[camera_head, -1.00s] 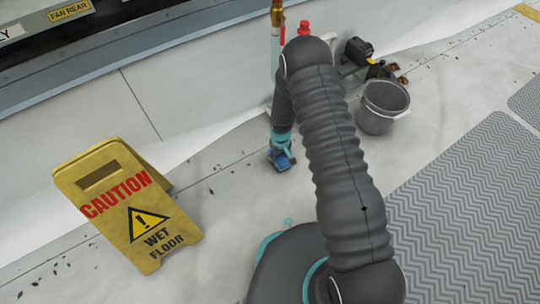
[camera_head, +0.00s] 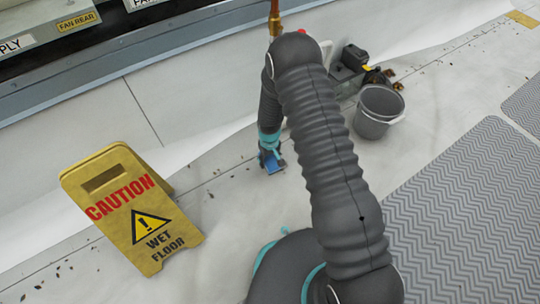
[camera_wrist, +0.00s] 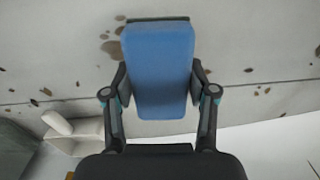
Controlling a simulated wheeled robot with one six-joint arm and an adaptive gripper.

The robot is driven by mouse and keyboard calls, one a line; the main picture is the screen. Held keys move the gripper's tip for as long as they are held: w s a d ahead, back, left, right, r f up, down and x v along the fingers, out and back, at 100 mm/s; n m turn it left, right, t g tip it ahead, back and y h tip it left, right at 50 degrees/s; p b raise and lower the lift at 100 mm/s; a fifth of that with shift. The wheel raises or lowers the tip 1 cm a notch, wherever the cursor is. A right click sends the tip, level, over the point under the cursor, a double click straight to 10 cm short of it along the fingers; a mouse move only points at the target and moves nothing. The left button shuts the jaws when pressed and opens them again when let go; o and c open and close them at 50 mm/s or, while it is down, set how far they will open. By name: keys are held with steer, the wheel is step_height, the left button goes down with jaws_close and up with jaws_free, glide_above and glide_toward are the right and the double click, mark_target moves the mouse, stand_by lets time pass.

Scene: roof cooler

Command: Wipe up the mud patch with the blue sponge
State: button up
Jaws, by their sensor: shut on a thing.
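The blue sponge (camera_wrist: 160,70) is held between the two fingers of my gripper (camera_wrist: 158,84) in the wrist view. Its far end has a dark edge and lies over the pale floor; whether it touches cannot be told. Brown mud blotches (camera_wrist: 111,48) show just left of the sponge's far end, and the sponge may hide more of the patch. In the head view my gripper (camera_head: 270,156) points down near the wall base, with a bit of the blue sponge (camera_head: 274,166) showing; the mud patch there cannot be made out clearly.
A yellow caution sign (camera_head: 133,205) stands to the left. A grey bucket (camera_head: 378,112) stands right of my arm, with a dark machine (camera_head: 352,62) behind it. A copper pipe (camera_head: 275,20) rises at the wall. Patterned grey mats (camera_head: 460,200) lie at right. Small dark debris dots the floor.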

steer(key=shift+r+p, duration=0.5)
steer(key=shift+r, duration=0.85)
